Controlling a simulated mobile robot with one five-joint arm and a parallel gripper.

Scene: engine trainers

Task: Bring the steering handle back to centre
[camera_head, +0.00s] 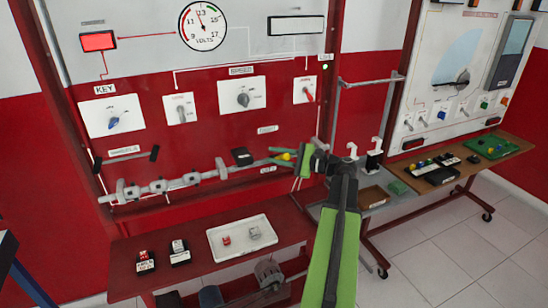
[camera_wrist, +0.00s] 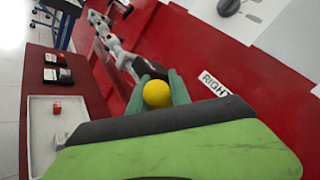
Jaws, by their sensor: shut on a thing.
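The steering handle shows as a yellow ball knob (camera_head: 287,157) at the right end of a grey rod and bracket assembly (camera_head: 190,180) on the red panel. The knob also shows in the wrist view (camera_wrist: 157,93), between two green fingers. My gripper (camera_head: 284,156) is shut on this knob, with a finger on each side. A white label reading RIGHT (camera_wrist: 213,83) is on the panel close beside the knob in the wrist view. The stem under the knob is mostly hidden by my fingers.
A white tray (camera_head: 216,256) with small parts stands on the red bench below. Black holders (camera_head: 180,252) sit left of it. Switches, a key dial (camera_head: 114,121) and a volts gauge (camera_head: 203,26) are on the panel above. Another trainer table (camera_head: 455,180) stands to the right.

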